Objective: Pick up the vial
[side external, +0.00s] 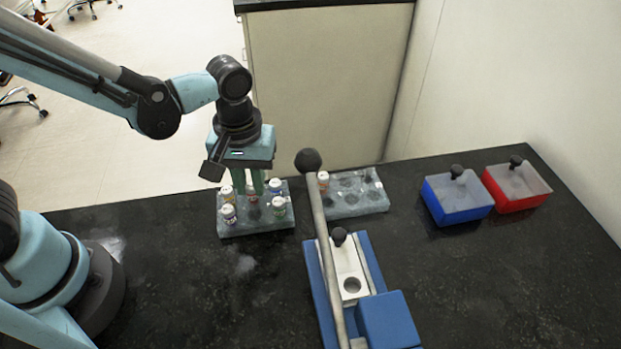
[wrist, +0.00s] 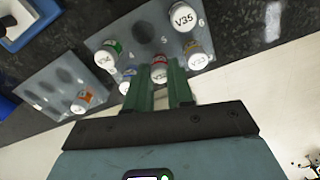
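A grey rack (side external: 257,226) holds several vials with white caps; it also shows in the wrist view (wrist: 142,25). My gripper (side external: 249,190) is over this rack, pointing down. In the wrist view its two green fingers (wrist: 161,76) stand apart, one on each side of a red-labelled vial (wrist: 159,70). That vial is partly hidden by the fingers, and I cannot tell whether they touch it. Around it stand a vial marked V35 (wrist: 184,18), one marked V33 (wrist: 197,58), a green-labelled vial (wrist: 107,58) and a blue-labelled vial (wrist: 126,80).
A second grey rack (side external: 350,207) to the right holds one orange-labelled vial (side external: 323,180). A blue-and-white device with a long black-knobbed lever (side external: 318,215) stands in front. A blue box (side external: 458,197) and a red box (side external: 517,185) are at the right.

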